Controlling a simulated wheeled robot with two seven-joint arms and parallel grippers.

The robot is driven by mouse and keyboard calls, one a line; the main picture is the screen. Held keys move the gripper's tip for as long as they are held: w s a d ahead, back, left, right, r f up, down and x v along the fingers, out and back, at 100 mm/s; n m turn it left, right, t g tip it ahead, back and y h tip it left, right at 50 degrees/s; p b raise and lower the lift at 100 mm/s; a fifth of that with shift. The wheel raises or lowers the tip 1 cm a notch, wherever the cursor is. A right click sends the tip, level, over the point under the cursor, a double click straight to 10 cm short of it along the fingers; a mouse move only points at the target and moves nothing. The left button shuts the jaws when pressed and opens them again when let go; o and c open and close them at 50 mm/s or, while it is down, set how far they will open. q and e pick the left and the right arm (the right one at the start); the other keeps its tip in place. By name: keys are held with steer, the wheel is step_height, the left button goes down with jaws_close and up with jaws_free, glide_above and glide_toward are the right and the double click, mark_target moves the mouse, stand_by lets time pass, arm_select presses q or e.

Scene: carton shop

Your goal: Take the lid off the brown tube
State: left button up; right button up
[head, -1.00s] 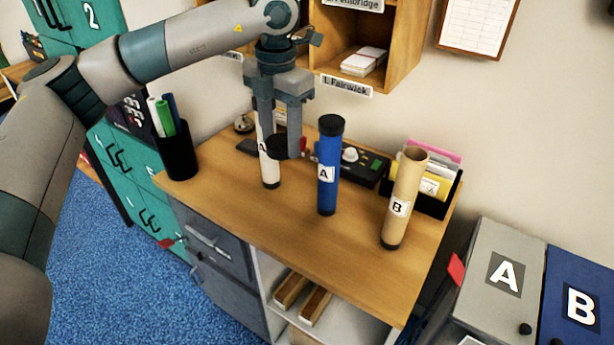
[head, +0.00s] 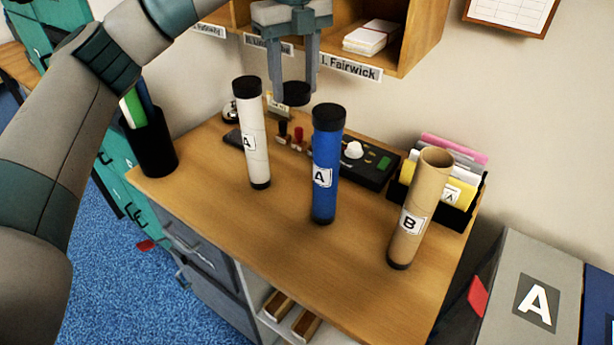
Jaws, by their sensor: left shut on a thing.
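The brown tube (head: 407,220) marked B stands upright at the right of the desk. Its top is open, with no lid on it, and its bottom end is black. My left gripper (head: 296,84) is shut on a black lid (head: 296,96). It holds the lid in the air behind the tubes, between the white and blue tube tops in the picture, well away from the brown tube. My right gripper is not in view.
A white tube (head: 253,150) and a blue tube (head: 325,190), both marked A with black lids on, stand on the desk (head: 290,240). A pen cup (head: 152,150) is at left, a card holder (head: 460,215) at right. Wooden pigeonholes (head: 420,40) hang behind. The front desk area is clear.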

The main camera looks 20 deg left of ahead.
mark_target(295, 88)
arm_select(q)
steer(key=shift+w+f, duration=0.15)
steer(key=shift+w, duration=0.05)
steer(key=shift+s, duration=0.1)
steer(key=shift+s+r, duration=0.2)
steer(key=shift+r, duration=0.05)
steer(key=shift+f, duration=0.5)
step_height(295, 88, down, 2)
steer(key=shift+f, duration=0.1)
step_height(295, 88, down, 20)
steer(key=p, duration=0.6)
steer(key=shift+w+f, duration=0.1)
steer(key=shift+f, duration=0.3)
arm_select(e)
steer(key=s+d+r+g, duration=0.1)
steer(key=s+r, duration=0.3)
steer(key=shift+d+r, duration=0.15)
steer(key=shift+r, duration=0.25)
